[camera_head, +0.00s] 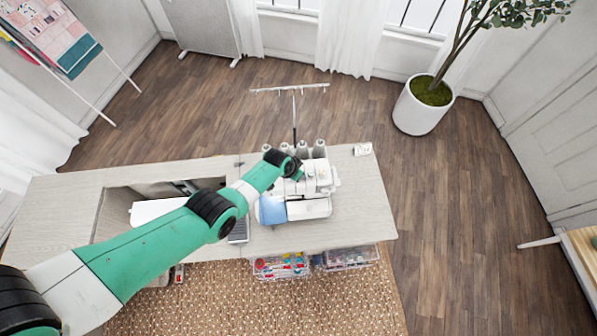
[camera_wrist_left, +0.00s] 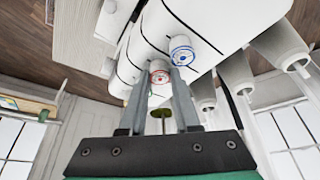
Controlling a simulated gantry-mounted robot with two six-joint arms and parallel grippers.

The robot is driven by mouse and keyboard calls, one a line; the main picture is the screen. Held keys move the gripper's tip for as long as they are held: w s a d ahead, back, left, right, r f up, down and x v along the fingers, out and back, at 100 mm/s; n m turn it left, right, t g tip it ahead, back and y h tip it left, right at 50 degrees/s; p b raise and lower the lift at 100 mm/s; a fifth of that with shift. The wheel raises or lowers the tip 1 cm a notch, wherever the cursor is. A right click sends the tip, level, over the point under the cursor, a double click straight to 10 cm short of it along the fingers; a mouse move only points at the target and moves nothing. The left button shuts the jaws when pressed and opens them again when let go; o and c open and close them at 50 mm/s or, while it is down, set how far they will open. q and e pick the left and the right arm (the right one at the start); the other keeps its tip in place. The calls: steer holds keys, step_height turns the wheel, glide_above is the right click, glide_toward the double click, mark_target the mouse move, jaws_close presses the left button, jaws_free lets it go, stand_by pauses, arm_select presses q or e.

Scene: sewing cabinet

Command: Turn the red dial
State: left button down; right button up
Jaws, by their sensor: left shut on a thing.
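The white sewing machine (camera_head: 312,208) stands on the wooden cabinet top, and its body fills the top of the left wrist view (camera_wrist_left: 150,40). The red dial (camera_wrist_left: 159,76) is on the machine, with a red ring around a white face. My left gripper (camera_wrist_left: 160,80) has one finger on each side of it and is shut on it. A blue-ringed dial (camera_wrist_left: 181,50) sits just above and to the right, close to the right fingertip. In the head view my green left arm reaches over the cabinet to the machine and hides the gripper and dials. My right gripper is not in view.
Several thread cones (camera_head: 303,149) and a thread stand (camera_head: 294,110) rise behind the machine. A potted plant (camera_head: 420,107) stands on the floor behind.

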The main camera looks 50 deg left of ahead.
arm_select(q)
steer(key=shift+d+n+y, duration=0.1)
steer(key=shift+n+y, duration=0.3)
steer(key=shift+n, duration=0.5)
steer(key=n+y+b, duration=0.1)
steer(key=n, duration=0.1)
steer(key=shift+f+n, duration=0.1)
steer(key=shift+n, duration=0.3)
steer(key=n+g+y+b, duration=0.1)
steer(key=n, duration=0.2)
steer(key=shift+w+d, duration=0.1)
steer(key=shift+n+g+y+b, duration=0.3)
steer(key=shift+n+g+b, duration=0.15)
steer(key=shift+n, duration=0.95)
steer(key=c, duration=0.6)
jaws_free()
